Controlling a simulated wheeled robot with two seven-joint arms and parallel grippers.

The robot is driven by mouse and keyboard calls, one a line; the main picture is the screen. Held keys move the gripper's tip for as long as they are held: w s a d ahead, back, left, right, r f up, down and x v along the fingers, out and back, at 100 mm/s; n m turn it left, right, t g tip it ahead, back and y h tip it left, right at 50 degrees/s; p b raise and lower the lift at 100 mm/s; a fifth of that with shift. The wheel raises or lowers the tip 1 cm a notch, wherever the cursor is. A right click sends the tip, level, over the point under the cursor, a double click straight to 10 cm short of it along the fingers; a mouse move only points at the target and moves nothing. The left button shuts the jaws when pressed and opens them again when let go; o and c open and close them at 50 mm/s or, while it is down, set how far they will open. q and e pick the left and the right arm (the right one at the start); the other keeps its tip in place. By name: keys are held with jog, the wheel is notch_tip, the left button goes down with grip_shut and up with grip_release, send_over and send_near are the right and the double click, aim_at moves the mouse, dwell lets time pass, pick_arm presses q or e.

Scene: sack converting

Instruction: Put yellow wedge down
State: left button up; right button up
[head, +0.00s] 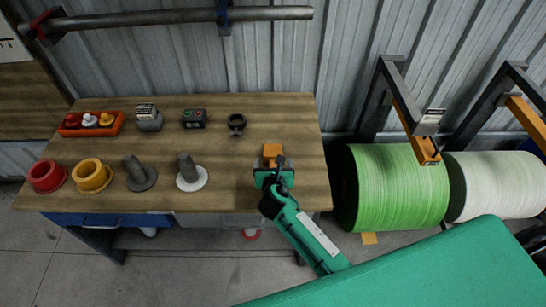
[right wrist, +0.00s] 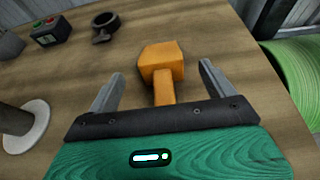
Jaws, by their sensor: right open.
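The yellow wedge (head: 272,151) lies on the wooden table near its right end, orange-yellow with a block-shaped head and a narrower stem. It also shows in the right wrist view (right wrist: 162,65), where the stem points toward my right gripper. My right gripper (head: 273,168) is at the wedge on the near side. In the right wrist view my right gripper (right wrist: 160,85) is open, with one finger on each side of the wedge and a gap to both. The lower end of the stem is hidden behind the gripper body. My left gripper is not in view.
On the table (head: 225,145) stand a dark ring-shaped part (head: 236,123), a button box (head: 193,118), a red tray (head: 91,123), red (head: 46,176) and yellow (head: 92,175) cups, and two posts on round bases. Green (head: 394,188) and white rolls stand right of the table.

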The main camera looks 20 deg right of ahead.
aim_at(273, 156)
jog(key=x, duration=0.4)
jog(key=shift+f, duration=0.15)
jog(key=c, duration=1.2)
